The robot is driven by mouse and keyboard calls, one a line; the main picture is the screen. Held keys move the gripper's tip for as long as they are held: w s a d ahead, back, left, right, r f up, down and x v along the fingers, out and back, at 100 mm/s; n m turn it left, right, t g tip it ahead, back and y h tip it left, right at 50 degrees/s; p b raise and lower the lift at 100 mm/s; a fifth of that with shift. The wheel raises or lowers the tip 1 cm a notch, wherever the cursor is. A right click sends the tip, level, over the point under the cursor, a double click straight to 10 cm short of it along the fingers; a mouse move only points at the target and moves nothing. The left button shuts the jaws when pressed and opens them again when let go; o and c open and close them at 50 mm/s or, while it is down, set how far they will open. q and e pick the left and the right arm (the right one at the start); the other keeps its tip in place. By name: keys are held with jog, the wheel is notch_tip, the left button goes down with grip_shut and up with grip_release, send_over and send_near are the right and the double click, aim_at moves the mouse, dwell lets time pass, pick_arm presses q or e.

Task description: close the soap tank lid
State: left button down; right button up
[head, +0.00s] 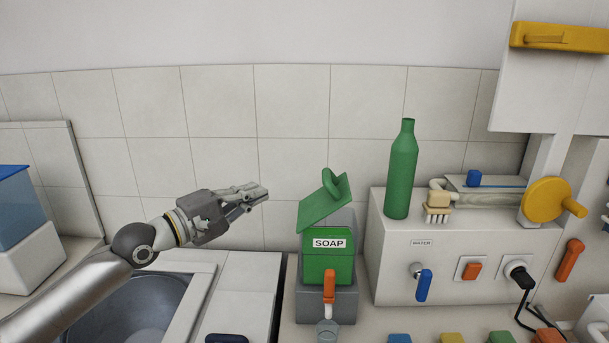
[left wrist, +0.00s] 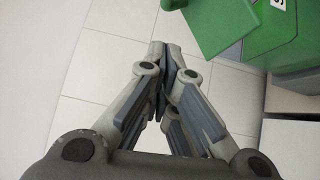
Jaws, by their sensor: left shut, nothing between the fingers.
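The green soap tank (head: 328,268) stands on a grey base, with a "SOAP" label on its front. Its green lid (head: 322,208) is open and tilted up, with a round green handle on it. My left gripper (head: 262,191) is shut and empty, to the left of the lid and apart from it, at about the lid's height. In the left wrist view the shut fingertips (left wrist: 167,48) are in front of the tiles, and the lid (left wrist: 218,22) is just to their right, with the tank (left wrist: 285,45) beyond it. My right gripper is not in view.
A white water box (head: 400,275) right of the tank carries a green bottle (head: 402,172) and a brush (head: 437,207). An orange-handled tap (head: 329,287) is at the tank's front. A sink (head: 135,308) lies below my left arm. The tiled wall is behind.

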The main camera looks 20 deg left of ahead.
pick_arm(q)
jog(key=p+x, duration=0.1)
jog(key=x, duration=0.2)
jog(key=d+p+x, duration=0.1)
jog(key=p+x, duration=0.1)
jog(key=x, duration=0.2)
jog(key=s+p+x, duration=0.1)
jog(key=p+x, duration=0.1)
jog(key=x, duration=0.2)
jog(key=shift+d+r, duration=0.1)
jog(key=shift+d, duration=0.75)
jog(key=shift+w+d, duration=0.1)
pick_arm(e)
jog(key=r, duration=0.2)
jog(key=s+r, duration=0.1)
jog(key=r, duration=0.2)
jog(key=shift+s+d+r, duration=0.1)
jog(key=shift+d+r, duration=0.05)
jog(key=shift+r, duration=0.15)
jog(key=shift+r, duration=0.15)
